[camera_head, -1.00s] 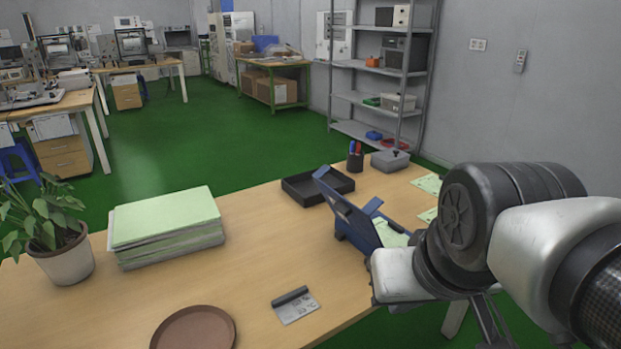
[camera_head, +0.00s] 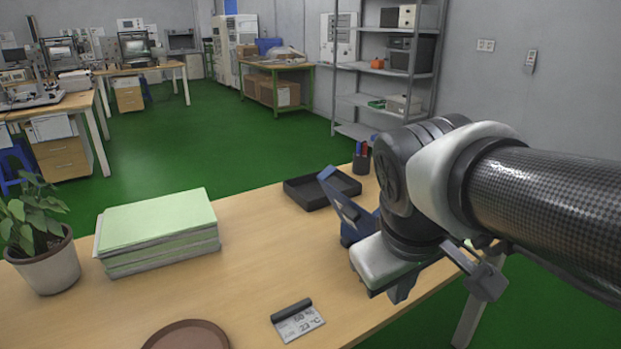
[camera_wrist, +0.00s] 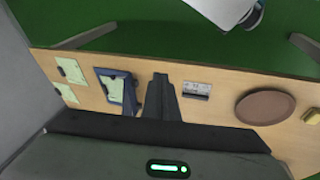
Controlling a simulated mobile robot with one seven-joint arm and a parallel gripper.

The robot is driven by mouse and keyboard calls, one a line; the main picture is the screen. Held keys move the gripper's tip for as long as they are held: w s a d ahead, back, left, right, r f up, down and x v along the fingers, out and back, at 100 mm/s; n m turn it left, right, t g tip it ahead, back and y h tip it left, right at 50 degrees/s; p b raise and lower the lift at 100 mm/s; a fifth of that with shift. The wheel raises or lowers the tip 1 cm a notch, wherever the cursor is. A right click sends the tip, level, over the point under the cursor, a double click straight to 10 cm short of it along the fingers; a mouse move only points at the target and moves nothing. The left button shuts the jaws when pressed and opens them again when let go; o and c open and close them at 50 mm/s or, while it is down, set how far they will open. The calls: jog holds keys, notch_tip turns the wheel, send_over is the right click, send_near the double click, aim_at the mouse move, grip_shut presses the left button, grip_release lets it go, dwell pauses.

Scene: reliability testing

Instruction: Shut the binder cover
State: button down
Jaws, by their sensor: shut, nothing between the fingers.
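The blue binder (camera_head: 346,208) stands near the right part of the desk, with its cover raised at a slant. My arm hides its right side in the head view. In the wrist view the binder (camera_wrist: 128,88) lies left of my fingers, with pale paper (camera_wrist: 113,88) showing inside its blue frame. My gripper (camera_wrist: 162,78) is shut and empty, and appears to the right of the binder with a gap between them. In the head view my wrist covers most of the gripper. I cannot tell its height above the desk.
A black tray (camera_head: 310,192) and a pen cup (camera_head: 362,160) are behind the binder. Loose papers (camera_wrist: 70,70) lie left of the binder.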

aim_at(361, 218)
jog(key=w+a+r+n+g+h+p, duration=0.1)
jog(key=w+a+r+n+h+p, duration=0.15)
jog(key=w+n, duration=0.35)
jog(key=w+a+r+n+h+p, duration=0.2)
jog(key=w+a+n+p, duration=0.15)
jog(key=w+n, duration=0.2)
jog(key=w+a+f+n+t+h+p, duration=0.1)
jog(key=w+a+f+n+p, duration=0.2)
jog(key=w+a+n, duration=0.55)
jog(key=w+d+f+b, duration=0.2)
jog(key=w+d+f, duration=0.3)
jog(key=d, duration=0.3)
jog(key=shift+f, duration=0.3)
jog(key=shift+w+d+r, duration=0.1)
